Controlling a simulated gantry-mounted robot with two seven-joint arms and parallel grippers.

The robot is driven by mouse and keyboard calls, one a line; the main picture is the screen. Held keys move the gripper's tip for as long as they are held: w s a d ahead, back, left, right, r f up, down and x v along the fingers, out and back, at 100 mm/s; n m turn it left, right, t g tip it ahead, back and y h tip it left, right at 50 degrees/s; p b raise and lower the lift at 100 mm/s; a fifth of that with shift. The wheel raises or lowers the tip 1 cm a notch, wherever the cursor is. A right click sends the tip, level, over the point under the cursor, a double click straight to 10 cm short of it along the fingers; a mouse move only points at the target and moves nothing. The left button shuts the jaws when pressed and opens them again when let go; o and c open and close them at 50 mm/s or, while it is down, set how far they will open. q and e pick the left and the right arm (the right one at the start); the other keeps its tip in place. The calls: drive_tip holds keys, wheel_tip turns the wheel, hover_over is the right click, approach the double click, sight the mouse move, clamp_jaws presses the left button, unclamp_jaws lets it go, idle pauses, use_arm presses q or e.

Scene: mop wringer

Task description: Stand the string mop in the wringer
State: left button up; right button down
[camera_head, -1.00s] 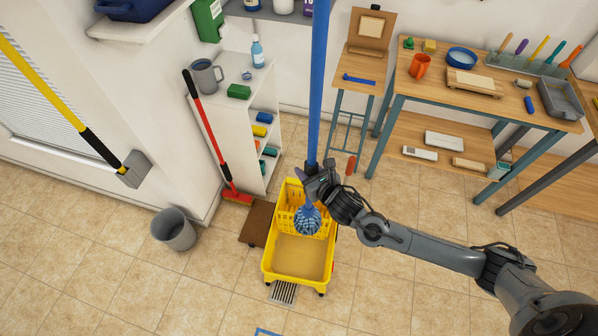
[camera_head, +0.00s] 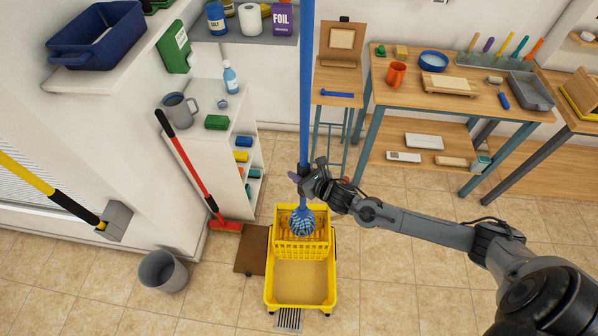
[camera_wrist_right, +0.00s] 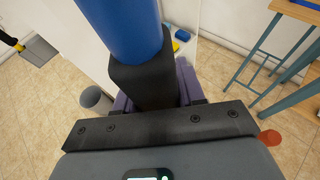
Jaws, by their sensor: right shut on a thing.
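The string mop has a long blue handle (camera_head: 306,80) standing nearly upright and a blue-and-white string head (camera_head: 302,221). The head is at the wringer basket (camera_head: 291,246) of the yellow bucket (camera_head: 328,285); I cannot tell how deep it sits or whether it rests there. My right gripper (camera_head: 302,178) is shut on the mop's dark lower grip, just above the head. In the right wrist view the blue handle (camera_wrist_right: 130,30) and its black grip (camera_wrist_right: 143,82) rise between the jaws. My left gripper is not in view.
A red broom (camera_head: 190,165) leans on the white shelf unit (camera_head: 228,122). A grey bin (camera_head: 163,271) and a brown mat (camera_head: 251,250) are to the left. A wooden workbench (camera_head: 500,108) stands at the back right. A floor drain (camera_head: 288,320) lies before the bucket.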

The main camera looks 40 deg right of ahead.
wheel_tip(320, 180, down, 21)
drive_tip(key=b, duration=1.6)
drive_tip(key=shift+w+r+b, duration=0.15)
drive_tip(key=shift+b, duration=0.15)
drive_tip(key=shift+f+b, duration=1.1)
drive_tip(key=shift+f, duration=0.45)
drive_tip(key=shift+f+b, duration=0.3)
drive_tip(key=shift+f, duration=0.15)
